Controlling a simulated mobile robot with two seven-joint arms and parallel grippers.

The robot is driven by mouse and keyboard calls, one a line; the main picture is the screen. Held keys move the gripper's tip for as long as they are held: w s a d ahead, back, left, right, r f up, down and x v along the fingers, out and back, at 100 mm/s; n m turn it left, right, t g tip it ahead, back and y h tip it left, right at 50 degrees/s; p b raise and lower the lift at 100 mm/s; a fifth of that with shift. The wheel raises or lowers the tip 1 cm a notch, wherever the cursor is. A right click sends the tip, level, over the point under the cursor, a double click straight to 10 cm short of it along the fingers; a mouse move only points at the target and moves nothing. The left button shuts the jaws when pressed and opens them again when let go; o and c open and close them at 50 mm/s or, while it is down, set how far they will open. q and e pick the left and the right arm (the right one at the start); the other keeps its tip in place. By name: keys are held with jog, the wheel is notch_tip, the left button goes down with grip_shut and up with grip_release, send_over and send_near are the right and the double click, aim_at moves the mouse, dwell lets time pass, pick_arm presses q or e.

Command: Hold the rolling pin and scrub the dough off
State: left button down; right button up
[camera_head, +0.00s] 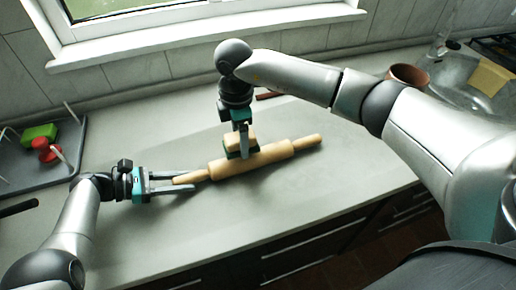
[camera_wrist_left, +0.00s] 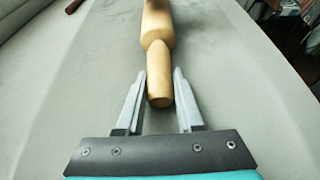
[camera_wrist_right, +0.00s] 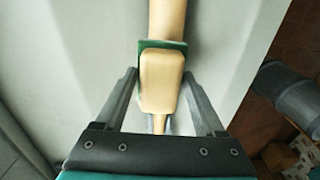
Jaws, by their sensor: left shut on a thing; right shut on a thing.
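The wooden rolling pin (camera_head: 262,159) lies slantwise on the grey counter, and it also shows in the left wrist view (camera_wrist_left: 158,45). My left gripper (camera_head: 188,182) is shut on its left handle, with one finger on each side. My right gripper (camera_head: 241,145) is shut on a scrub brush (camera_head: 232,143) with a wooden back and green underside. The brush is against the pin's body, left of its middle; the right wrist view also shows the brush (camera_wrist_right: 161,80) over the pin. No separate dough can be made out on the visible pin surface.
A dark tray (camera_head: 75,160) at the left holds a green block (camera_head: 40,133) and red items. A brown pot (camera_head: 408,76) and a sink area stand at the back right. The counter (camera_head: 140,240) around the pin is mostly clear, with drawers below its front edge.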

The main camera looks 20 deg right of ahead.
aim_at(277, 144)
jog(key=shift+f, duration=1.4)
jog(key=shift+d+r, duration=0.1)
jog(key=shift+d, duration=2.45)
jog(key=shift+s+d, duration=0.15)
jog(key=shift+d, duration=2.35)
jog(key=shift+a+f, duration=0.2)
jog(key=shift+a, duration=1.25)
jog(key=shift+a+f, duration=0.15)
jog(key=shift+a, duration=1.25)
jog(key=shift+a+r, duration=0.1)
jog(key=shift+a, duration=2.25)
jog(key=r, duration=1.3)
jog(key=shift+w+d+r, duration=0.15)
jog(key=shift+w, duration=0.05)
